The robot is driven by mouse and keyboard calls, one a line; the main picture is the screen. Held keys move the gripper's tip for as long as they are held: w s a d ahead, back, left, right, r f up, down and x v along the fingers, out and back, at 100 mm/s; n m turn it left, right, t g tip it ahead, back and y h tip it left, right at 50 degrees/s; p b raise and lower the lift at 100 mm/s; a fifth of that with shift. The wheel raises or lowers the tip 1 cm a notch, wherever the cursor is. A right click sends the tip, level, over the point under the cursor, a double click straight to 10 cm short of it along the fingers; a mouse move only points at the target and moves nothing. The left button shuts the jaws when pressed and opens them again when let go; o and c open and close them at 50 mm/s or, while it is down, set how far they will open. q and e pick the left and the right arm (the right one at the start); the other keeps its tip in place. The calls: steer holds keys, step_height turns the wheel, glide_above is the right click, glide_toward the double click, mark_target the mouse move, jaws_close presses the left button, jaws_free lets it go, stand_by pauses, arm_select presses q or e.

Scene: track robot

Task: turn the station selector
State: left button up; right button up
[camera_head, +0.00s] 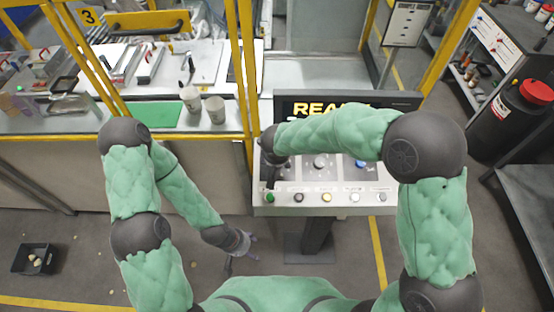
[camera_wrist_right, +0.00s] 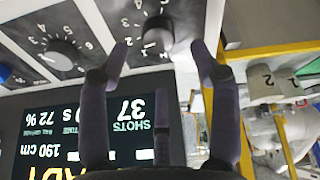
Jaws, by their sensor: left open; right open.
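The control panel (camera_head: 315,185) stands in the middle of the head view, below a display (camera_head: 345,104). In the right wrist view a dark knob (camera_wrist_right: 156,35) on a black scale lies between and beyond my right fingertips (camera_wrist_right: 160,48). I cannot read which one is the station selector. My right gripper (camera_head: 270,177) is open over the panel's left end and hides part of it; I see no clear contact with the knob. My left gripper (camera_head: 240,248) is open and empty, low beside the panel.
A row of coloured buttons (camera_head: 327,197) runs along the panel's front edge. Yellow frame posts (camera_head: 240,60) rise at its left. A bench with cups (camera_head: 215,108) and a green mat (camera_head: 152,115) is at left. A black tray (camera_head: 35,259) lies on the floor.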

steer(key=x, duration=0.6)
steer(key=shift+w, duration=0.1)
steer(key=shift+r, duration=0.1)
